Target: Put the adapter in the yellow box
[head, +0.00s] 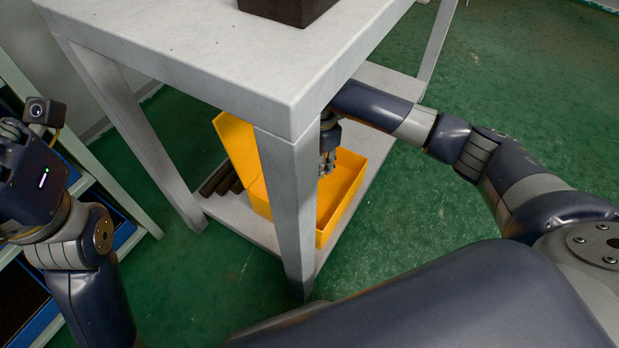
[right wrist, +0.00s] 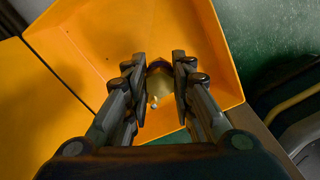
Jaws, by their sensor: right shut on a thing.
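The yellow box (head: 341,196) stands open on the lower shelf of the grey table, its lid raised at the left. It also fills much of the right wrist view (right wrist: 205,40). My right gripper (head: 326,168) reaches under the tabletop, over the box opening. In the right wrist view its fingers (right wrist: 159,85) are shut on a dull brass-coloured piece, which looks like the adapter (right wrist: 158,86). The box's inside shows behind it. The gap between the piece and the box floor is hard to judge. My left wrist is at the left edge of the head view; its fingers cannot be made out.
The grey tabletop (head: 215,60) overhangs my right forearm, and a table leg (head: 287,200) stands in front of the box. Dark pipes (head: 222,180) lie on the lower shelf left of the box. A dark block (head: 285,8) sits on the tabletop. A shelf with blue bins is at the left.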

